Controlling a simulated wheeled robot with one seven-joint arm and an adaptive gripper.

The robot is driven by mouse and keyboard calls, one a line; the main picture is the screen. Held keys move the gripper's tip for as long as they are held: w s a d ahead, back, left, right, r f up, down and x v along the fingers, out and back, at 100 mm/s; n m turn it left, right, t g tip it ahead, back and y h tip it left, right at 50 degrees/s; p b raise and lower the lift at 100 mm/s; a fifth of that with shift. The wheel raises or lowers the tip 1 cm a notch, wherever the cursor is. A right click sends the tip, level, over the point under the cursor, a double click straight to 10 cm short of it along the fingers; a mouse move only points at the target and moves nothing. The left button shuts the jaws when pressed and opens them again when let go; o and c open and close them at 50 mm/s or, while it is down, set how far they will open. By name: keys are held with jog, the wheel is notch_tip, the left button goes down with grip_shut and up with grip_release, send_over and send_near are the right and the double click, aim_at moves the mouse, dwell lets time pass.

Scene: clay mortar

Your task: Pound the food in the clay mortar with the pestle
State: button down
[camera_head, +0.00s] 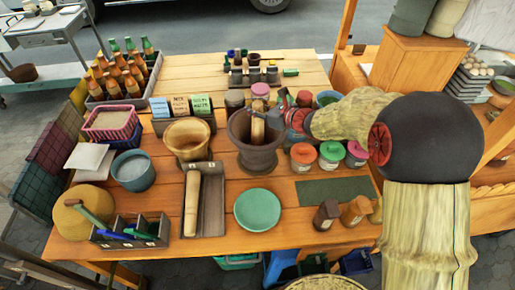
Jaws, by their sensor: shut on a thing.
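The dark clay mortar (257,158) stands upright near the middle of the wooden table. A light wooden pestle (257,130) stands steeply in it, its lower end hidden inside the mortar. My gripper (275,115) reaches in from the right, above the mortar's right rim, and is shut on the pestle's upper part. The fingers are small and partly hidden, so their exact contact is hard to see. The food inside the mortar cannot be made out.
A tan pot (188,135) stands left of the mortar. A tray (212,205) holds a wooden roller (192,205). A green plate (257,210) lies in front. Lidded jars (331,155) stand close on the right. A dark green mat (322,191) is bare.

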jog(key=shift+f, duration=0.1)
notch_tip(320, 180, up, 6)
jog(key=p, duration=0.3)
jog(key=shift+f, duration=0.3)
notch_tip(320, 180, down, 5)
jog(key=b, duration=0.4)
jog(key=shift+w, duration=0.1)
jog(key=shift+f, duration=0.1)
